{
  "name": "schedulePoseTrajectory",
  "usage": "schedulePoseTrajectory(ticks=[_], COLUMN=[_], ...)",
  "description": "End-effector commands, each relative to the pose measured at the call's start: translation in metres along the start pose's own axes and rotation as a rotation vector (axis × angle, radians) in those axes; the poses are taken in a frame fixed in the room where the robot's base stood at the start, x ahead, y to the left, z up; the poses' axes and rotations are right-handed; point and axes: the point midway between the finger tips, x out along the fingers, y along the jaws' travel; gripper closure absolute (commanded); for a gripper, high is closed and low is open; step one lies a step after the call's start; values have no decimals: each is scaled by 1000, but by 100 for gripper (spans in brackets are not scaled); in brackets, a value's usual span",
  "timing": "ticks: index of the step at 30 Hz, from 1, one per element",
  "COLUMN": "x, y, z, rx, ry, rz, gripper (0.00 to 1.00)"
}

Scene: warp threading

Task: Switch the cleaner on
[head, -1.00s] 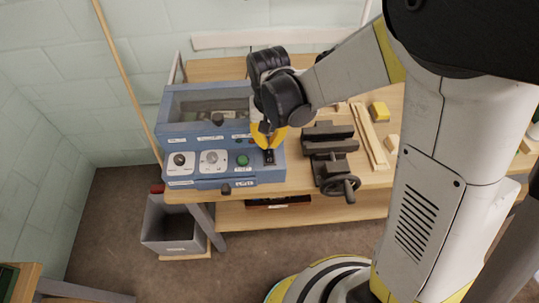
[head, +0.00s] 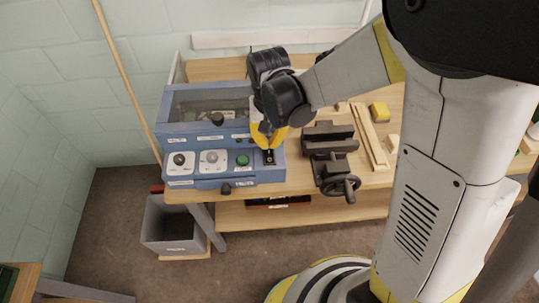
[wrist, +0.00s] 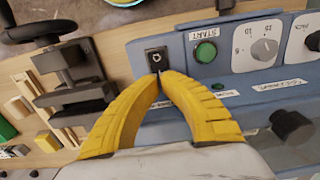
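The cleaner (head: 222,180) is a blue box on the bench, with a clear-topped lid at the back and a sloped control panel in front. Its black switch (wrist: 156,60) sits at the panel's end, beside the green START button (wrist: 205,52); the switch also shows in the head view (head: 269,158). My gripper (wrist: 160,77) has its yellow fingers brought together at the tips, with nothing seen between them. The tips are at the lower edge of the switch in the wrist view; I cannot tell whether they touch it. In the head view my gripper (head: 267,146) is over the switch.
Two dials (head: 180,162) are on the panel. A dark vise (head: 332,160) stands just right of the cleaner, with wood strips (head: 370,135) and a yellow block (head: 379,110) beyond. A grey bin (head: 172,228) is on the floor below left.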

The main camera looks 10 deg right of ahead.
Motion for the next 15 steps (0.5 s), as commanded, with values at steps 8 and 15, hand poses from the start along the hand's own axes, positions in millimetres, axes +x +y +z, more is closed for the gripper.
schedulePoseTrajectory(ticks=[8,15], x=[5,9], y=[0,0], z=[0,0], rx=[0,0], ry=[0,0], rz=[0,0], gripper=[100,100])
